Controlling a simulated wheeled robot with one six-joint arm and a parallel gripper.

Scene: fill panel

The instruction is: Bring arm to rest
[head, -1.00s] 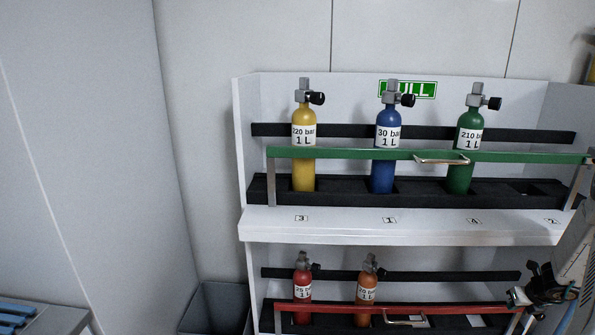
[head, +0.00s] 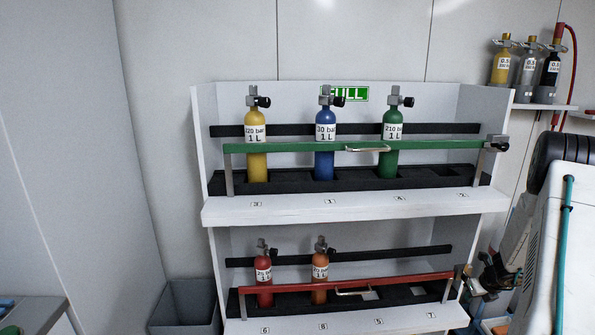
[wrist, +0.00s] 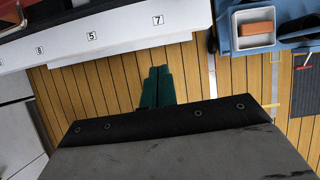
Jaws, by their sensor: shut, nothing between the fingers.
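My gripper (wrist: 158,88) shows in the wrist view as two dark green fingers lying side by side, shut and empty, above the plank floor. The numbered lower shelf edge (wrist: 110,35) lies beyond it at the upper left, apart from the fingers. In the head view my arm stands at the right edge, beside the rack; the gripper's fingertips cannot be made out there.
A white rack (head: 340,205) holds yellow (head: 256,150), blue (head: 324,152) and green (head: 391,150) cylinders behind a green bar, with red (head: 264,280) and orange (head: 320,276) ones below behind a red bar. A grey bin (head: 185,308) stands left. Small cylinders (head: 528,68) sit upper right.

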